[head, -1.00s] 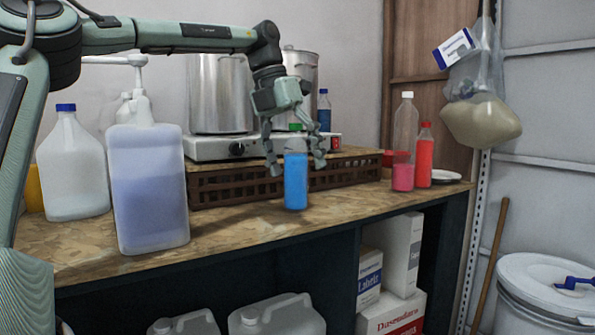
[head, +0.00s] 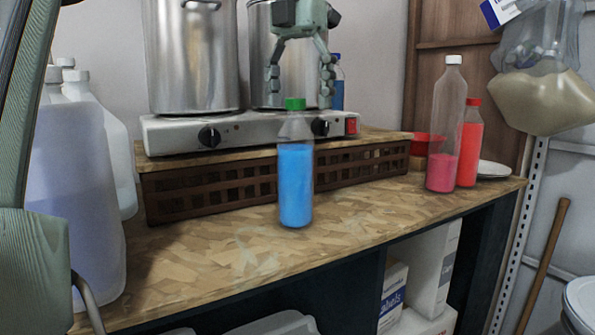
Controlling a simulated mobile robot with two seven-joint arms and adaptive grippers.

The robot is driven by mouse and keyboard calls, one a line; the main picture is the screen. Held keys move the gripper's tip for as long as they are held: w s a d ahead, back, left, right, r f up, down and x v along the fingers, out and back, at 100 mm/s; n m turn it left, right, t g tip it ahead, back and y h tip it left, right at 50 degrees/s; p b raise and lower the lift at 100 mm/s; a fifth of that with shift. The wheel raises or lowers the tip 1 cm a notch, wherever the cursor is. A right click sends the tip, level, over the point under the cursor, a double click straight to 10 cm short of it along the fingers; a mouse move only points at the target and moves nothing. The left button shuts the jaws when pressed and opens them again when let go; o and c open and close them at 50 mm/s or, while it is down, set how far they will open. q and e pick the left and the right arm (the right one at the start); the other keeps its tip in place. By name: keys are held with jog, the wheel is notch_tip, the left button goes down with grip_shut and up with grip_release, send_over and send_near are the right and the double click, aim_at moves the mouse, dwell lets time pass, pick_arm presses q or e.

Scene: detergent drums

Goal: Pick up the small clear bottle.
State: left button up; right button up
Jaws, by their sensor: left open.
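A small clear bottle (head: 295,188) with blue liquid and a green cap stands upright on the wooden worktop, in front of the brown crate. My left gripper (head: 299,98) is open and empty, pointing down. Its fingertips are at about the height of the green cap in the picture, one on each side, with visible gaps. The bottle overlaps the space between the fingers, and the gripper looks to be above or behind it; the exact depth is hard to tell. My right gripper is not in view.
A taller clear bottle (head: 443,130) with pink liquid and a red bottle (head: 469,150) stand at the right. A large jug (head: 75,215) stands at the left. Behind are a hotplate (head: 250,131) with steel pots and the crate (head: 210,192). The front worktop is clear.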

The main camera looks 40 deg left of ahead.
aim_at(297, 140)
pick_arm(q)
jog(key=shift+f, duration=0.45)
jog(key=shift+s+f+b, duration=0.15)
jog(key=shift+f+b, duration=0.2)
jog(key=shift+f, duration=0.65)
jog(key=shift+s+f+b, duration=0.15)
jog(key=shift+f+b, duration=0.2)
jog(key=shift+f, duration=2)
grip_shut()
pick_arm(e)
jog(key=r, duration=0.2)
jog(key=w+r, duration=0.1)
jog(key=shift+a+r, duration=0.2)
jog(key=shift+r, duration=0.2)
